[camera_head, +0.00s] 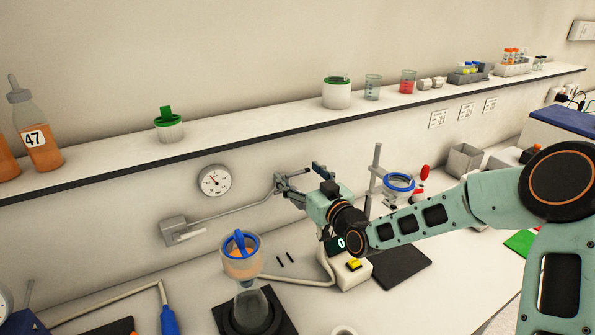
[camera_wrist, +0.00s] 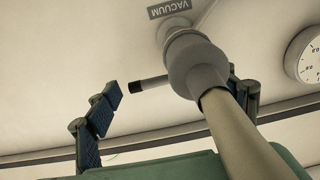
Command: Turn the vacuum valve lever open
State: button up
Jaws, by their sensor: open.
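The grey vacuum valve (camera_wrist: 192,62) is on the wall under a dark VACUUM label (camera_wrist: 168,8) in the wrist view. Its lever (camera_wrist: 150,83), with a black tip, points left towards one finger, with a small gap between them. My gripper (camera_wrist: 175,95) is open, with one finger on the left of the lever and the other partly hidden behind the valve and the thick hose (camera_wrist: 245,135). In the head view my gripper (camera_head: 303,181) reaches to the wall beside the valve (camera_head: 279,183); the lever cannot be made out clearly there.
A gauge (camera_head: 215,181) is on the wall left of the valve. The long shelf (camera_head: 250,115) with jars and beakers runs above my gripper. Below, a funnel with a blue ring (camera_head: 241,243) stands on a flask (camera_head: 251,308). A ring stand (camera_head: 375,175) is to the right.

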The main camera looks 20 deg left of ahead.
jog(key=shift+w+a, duration=0.3)
jog(key=shift+c, duration=0.2)
jog(key=c, duration=1.7)
jog(key=shift+o, duration=0.2)
